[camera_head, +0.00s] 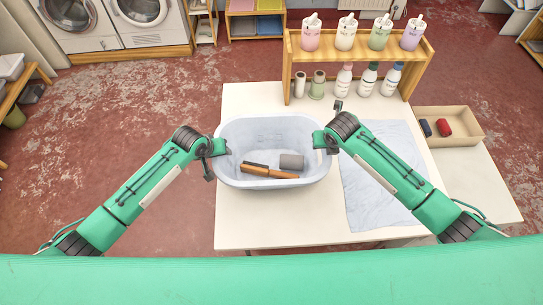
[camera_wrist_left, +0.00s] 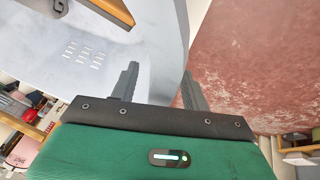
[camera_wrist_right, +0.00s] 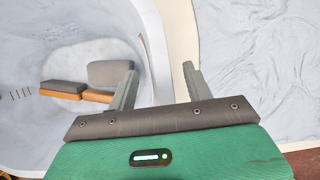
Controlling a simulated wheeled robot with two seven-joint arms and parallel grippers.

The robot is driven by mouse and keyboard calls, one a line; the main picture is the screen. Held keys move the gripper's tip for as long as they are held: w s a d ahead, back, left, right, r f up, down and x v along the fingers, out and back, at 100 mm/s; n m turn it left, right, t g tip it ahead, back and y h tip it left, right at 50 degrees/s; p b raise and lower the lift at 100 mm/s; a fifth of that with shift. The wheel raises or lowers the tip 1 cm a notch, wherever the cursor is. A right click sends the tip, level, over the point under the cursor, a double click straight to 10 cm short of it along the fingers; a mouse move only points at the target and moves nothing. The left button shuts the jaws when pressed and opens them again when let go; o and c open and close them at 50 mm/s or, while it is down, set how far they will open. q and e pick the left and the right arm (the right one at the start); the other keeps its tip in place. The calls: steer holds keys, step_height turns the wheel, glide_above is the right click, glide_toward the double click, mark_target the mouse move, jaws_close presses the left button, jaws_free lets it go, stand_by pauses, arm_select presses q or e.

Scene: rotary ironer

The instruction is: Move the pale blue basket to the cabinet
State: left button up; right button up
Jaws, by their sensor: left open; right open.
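The pale blue basket (camera_head: 240,138) stands on the white table, with a grey block (camera_head: 291,161) and brown-and-black brush-like items (camera_head: 268,171) inside. My left gripper (camera_head: 214,158) is open at the basket's left rim. In the left wrist view the basket wall (camera_wrist_left: 150,55) passes between its spread fingers (camera_wrist_left: 160,84). My right gripper (camera_head: 329,138) is open at the right rim. In the right wrist view the rim (camera_wrist_right: 150,40) runs between its fingers (camera_wrist_right: 160,82). Neither finger pair visibly pinches the rim. I cannot tell which furniture is the cabinet.
A wooden rack (camera_head: 355,50) with several bottles and dispensers stands behind the basket. A pale cloth (camera_head: 380,170) lies to its right, and a cardboard tray (camera_head: 465,120) sits farther right. Washing machines (camera_head: 140,20) and wooden shelves (camera_head: 255,22) stand at the back. Red floor (camera_head: 120,110) at left is clear.

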arm_select(q)
steer(key=shift+w+d+f, duration=0.1)
arm_select(e)
steer(key=shift+w+f, duration=0.1)
steer(key=shift+f, duration=0.05)
arm_select(q)
jaws_close()
arm_select(e)
jaws_close()
arm_select(q)
steer(key=shift+r, duration=0.2)
arm_select(e)
steer(key=shift+r, duration=0.2)
